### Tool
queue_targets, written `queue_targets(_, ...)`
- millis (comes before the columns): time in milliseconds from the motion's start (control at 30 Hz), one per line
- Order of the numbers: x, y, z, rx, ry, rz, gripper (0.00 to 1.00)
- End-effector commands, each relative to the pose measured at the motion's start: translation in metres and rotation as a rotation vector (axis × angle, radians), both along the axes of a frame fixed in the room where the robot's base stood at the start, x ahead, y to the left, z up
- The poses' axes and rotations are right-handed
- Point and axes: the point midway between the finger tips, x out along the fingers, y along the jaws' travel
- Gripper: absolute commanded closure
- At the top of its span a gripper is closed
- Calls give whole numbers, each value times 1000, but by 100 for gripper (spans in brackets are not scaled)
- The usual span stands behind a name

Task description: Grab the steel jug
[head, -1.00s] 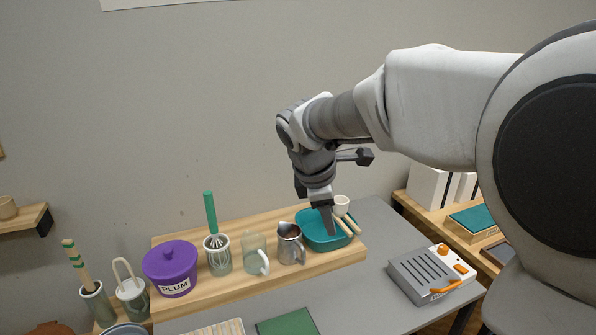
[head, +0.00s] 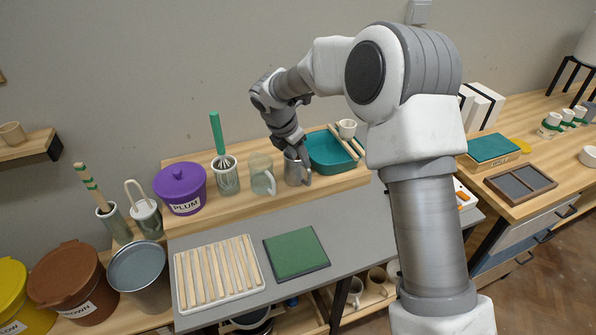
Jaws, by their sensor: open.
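The steel jug (head: 292,174) stands upright on the raised wooden shelf, between a clear glass mug (head: 261,175) on its left and a teal tray (head: 329,157) on its right. Its handle is on its right side. My gripper (head: 296,153) points down at the jug's top, and its fingers overlap the rim in the picture. The gripper is open. My gripper hides part of the jug's upper edge, and I cannot tell whether a finger is inside it or touching it.
A purple lidded tub (head: 180,189) and a pot with a green-handled whisk (head: 226,174) stand further left on the shelf. A slatted rack (head: 219,272) and a green mat (head: 296,252) lie on the grey table in front. A white cup (head: 347,129) is by the tray.

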Motion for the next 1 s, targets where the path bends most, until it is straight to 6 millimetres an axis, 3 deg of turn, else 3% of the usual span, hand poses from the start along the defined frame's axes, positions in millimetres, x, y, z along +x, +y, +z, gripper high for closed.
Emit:
queue_targets(33, 3, -4, -13, -1, 4, -1, 50)
queue_targets(200, 13, -11, -41, 0, 2, -3, 50)
queue_targets(467, 18, -16, -58, 1, 1, -2, 50)
queue_targets(800, 33, -28, -103, 0, 1, -4, 50)
queue_targets(1000, 35, -29, -107, 1, -2, -2, 50)
